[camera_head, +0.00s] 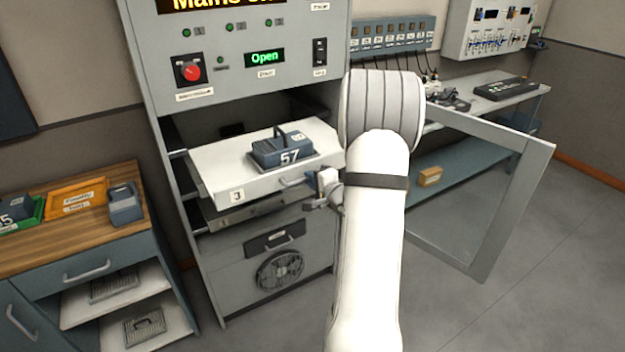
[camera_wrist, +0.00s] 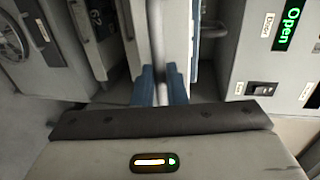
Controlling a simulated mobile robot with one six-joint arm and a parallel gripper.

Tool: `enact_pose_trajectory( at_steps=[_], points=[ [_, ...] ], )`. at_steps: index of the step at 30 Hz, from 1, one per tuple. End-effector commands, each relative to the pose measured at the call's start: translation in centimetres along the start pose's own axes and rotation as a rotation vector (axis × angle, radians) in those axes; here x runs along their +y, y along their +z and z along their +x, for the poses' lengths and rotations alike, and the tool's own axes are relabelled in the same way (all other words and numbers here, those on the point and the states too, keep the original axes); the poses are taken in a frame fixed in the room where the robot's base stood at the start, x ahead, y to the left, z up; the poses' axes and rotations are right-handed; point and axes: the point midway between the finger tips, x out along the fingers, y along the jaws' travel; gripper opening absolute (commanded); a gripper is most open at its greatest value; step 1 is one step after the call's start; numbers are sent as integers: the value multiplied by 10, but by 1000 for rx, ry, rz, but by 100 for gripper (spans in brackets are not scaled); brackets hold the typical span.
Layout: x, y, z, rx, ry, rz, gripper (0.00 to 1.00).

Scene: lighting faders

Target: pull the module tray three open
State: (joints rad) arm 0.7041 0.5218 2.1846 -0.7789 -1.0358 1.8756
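Module tray three (camera_head: 222,178), white with a "3" label on its front, stands out of the grey rack. A blue-grey module marked 57 (camera_head: 283,150) sits on it. The tray's bar handle (camera_head: 297,181) is on the right part of its front. My gripper (camera_head: 322,190) is at the right end of this handle; my arm hides part of the area. In the wrist view, the blue fingers (camera_wrist: 160,88) lie close on both sides of the handle bar (camera_wrist: 155,30), with the bar filling the gap. The gripper looks shut on it.
A glazed rack door (camera_head: 497,205) stands open to the right. A lower tray (camera_head: 250,210) sits under tray three. A wooden-topped cabinet (camera_head: 75,232) stands at left, and a bench (camera_head: 480,105) at the back right. The floor in front is clear.

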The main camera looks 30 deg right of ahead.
Motion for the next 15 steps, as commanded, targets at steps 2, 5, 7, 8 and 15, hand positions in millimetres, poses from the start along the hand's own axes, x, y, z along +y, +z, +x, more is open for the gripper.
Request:
enact_pose_trajectory(
  at_steps=[2,5,7,8,15],
  points=[
    [1,0,0,-1,2,0,18],
    [1,0,0,0,1,1,26],
    [0,0,0,1,1,1,32],
    [0,0,0,1,1,1,33],
    [0,-1,-1,2,0,1,33]
  ],
)
